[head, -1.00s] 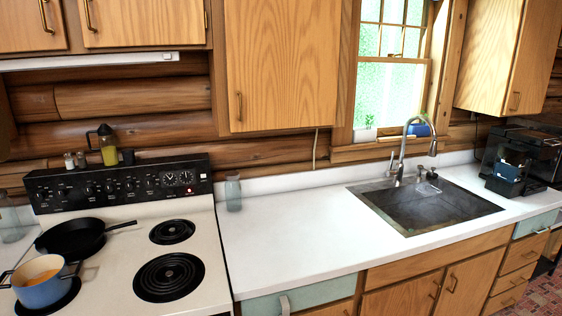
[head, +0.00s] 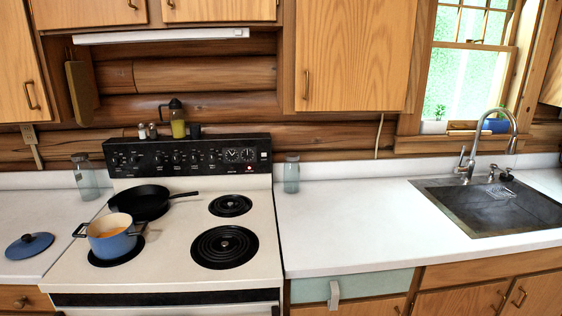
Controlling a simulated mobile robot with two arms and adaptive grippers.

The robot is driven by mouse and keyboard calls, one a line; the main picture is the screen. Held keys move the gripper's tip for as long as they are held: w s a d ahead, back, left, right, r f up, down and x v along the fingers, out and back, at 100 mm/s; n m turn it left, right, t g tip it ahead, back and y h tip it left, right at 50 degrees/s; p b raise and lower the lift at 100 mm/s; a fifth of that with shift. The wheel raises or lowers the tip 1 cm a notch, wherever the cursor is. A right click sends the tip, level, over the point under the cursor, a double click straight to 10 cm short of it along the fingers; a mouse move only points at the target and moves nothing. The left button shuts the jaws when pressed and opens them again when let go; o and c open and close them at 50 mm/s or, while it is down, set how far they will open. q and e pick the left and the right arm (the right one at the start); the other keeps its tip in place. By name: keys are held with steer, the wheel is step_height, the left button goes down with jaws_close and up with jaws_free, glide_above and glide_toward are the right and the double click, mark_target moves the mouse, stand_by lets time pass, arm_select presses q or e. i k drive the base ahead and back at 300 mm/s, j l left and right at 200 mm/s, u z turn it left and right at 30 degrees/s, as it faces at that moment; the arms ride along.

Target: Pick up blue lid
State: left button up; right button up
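The blue lid (head: 29,246) lies flat on the white counter left of the stove, with a dark knob on top. A blue pot (head: 111,238) with two handles stands uncovered on the front left burner, with something orange inside. Neither of my grippers shows in the head view.
A black skillet (head: 141,202) sits on the back left burner behind the pot. A glass jar (head: 84,177) stands on the counter behind the lid, and another jar (head: 291,174) right of the stove. The right counter (head: 345,230) is clear up to the sink (head: 490,207).

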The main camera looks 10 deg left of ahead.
mark_target(29, 245)
steer(key=u, duration=1.95)
